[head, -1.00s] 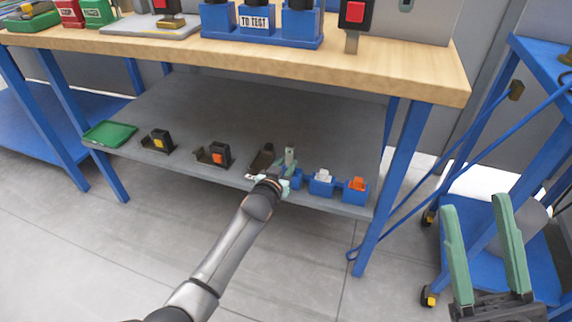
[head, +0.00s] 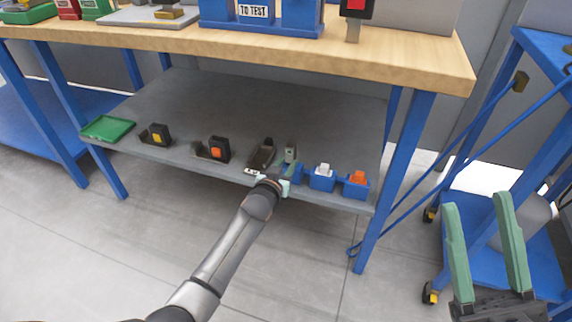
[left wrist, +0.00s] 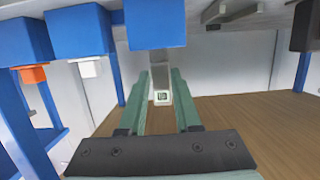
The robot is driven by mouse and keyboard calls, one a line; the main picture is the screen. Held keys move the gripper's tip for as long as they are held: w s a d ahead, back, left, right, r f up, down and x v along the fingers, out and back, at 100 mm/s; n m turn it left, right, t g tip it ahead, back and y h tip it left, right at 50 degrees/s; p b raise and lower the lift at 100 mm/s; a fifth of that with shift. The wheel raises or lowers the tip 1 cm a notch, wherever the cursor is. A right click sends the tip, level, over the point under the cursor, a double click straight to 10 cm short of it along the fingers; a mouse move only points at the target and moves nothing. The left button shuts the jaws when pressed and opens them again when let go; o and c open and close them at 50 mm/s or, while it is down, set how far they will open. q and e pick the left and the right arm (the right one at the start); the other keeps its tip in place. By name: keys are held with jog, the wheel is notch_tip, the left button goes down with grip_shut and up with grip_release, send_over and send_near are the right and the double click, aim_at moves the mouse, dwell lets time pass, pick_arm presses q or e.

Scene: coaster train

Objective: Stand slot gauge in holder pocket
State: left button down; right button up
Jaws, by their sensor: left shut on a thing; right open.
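The slot gauge (head: 291,153) is a grey, narrow plate standing upright at the leftmost of several blue holder pockets (head: 292,174). My left gripper (head: 288,172) is shut on the gauge at the front of the lower shelf. In the left wrist view, the gauge (left wrist: 161,80) is between the green fingers (left wrist: 161,85), its upper end in the picture against the blue pocket block (left wrist: 155,24). I cannot tell how deep it sits. My right gripper (head: 480,205) is open and empty, off to the right, away from the shelf.
Blue pockets with a white piece (head: 323,170) and an orange piece (head: 358,177) stand to the right. The wooden bench top (head: 400,68) is above; a blue cart (head: 500,240) stands right.

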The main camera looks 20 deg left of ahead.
pick_arm(q)
jog(key=shift+f, duration=0.25)
pick_arm(e)
jog(key=shift+f, duration=0.35)
pick_arm(q)
jog(key=c, duration=0.9)
grip_release()
jog(key=o, duration=0.4)
jog(key=shift+c, duration=0.2)
jog(key=shift+f, duration=0.2)
jog(key=shift+s+r, duration=0.15)
jog(key=shift+s, duration=0.1)
jog(key=p+v, duration=0.5)
jog(key=v, duration=0.7)
jog(key=shift+r+p, duration=0.1)
jog(key=shift+p, duration=0.25)
pick_arm(e)
notch_tip(320, 180, up, 6)
jog(key=shift+d+r+n, duration=0.15)
jog(key=shift+r+n, duration=0.05)
jog(key=shift+n, duration=0.2)
